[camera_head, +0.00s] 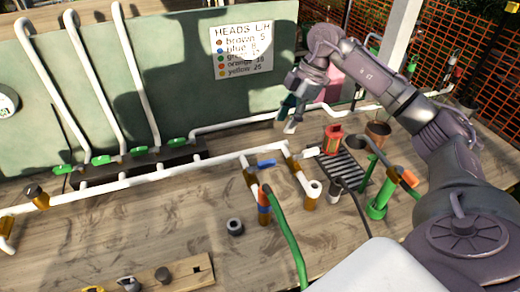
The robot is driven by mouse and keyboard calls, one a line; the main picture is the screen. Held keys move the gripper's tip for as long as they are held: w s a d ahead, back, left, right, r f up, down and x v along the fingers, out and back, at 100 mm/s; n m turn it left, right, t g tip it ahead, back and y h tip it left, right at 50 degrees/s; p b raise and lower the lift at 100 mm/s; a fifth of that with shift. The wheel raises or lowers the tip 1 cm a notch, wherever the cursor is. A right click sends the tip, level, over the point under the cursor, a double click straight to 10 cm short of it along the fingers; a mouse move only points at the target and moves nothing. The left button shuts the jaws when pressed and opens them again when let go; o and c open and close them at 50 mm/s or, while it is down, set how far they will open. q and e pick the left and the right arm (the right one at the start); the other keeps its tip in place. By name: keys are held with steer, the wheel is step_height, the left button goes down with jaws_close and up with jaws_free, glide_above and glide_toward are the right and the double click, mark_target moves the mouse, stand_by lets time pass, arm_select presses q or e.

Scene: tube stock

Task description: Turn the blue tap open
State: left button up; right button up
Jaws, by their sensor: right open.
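The blue tap (266,163) has a short blue lever. It sits on the white pipework near the middle of the bench, beside brass fittings. My right gripper (290,126) hangs above and behind it, up and to the right in the picture. The gripper is open, apart from the tap, and holds nothing that I can see. Its fingers are small and partly dark, so their details are hard to make out. My left gripper is not in view.
A white-handled tap (308,151) is close by on the right. A red container (333,138) stands at a black grate (352,174). A green hose (289,236) runs toward the front. Green levers (140,151) line the left manifold. A sign (241,52) hangs behind.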

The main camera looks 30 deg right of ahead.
steer(key=p, duration=0.1)
glide_toward(268, 162)
steer(key=p+x, duration=0.1)
steer(key=x, duration=0.4)
steer(key=shift+w+r, duration=0.1)
steer(key=x, duration=0.3)
steer(key=shift+p, duration=0.4)
steer(key=shift+a+f, duration=0.15)
steer(key=shift+f, duration=0.25)
steer(key=shift+w+f, duration=0.1)
steer(key=shift+f, duration=0.1)
steer(key=shift+c, duration=0.2)
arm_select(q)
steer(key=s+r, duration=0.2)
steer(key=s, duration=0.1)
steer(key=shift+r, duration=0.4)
arm_select(e)
jaws_close()
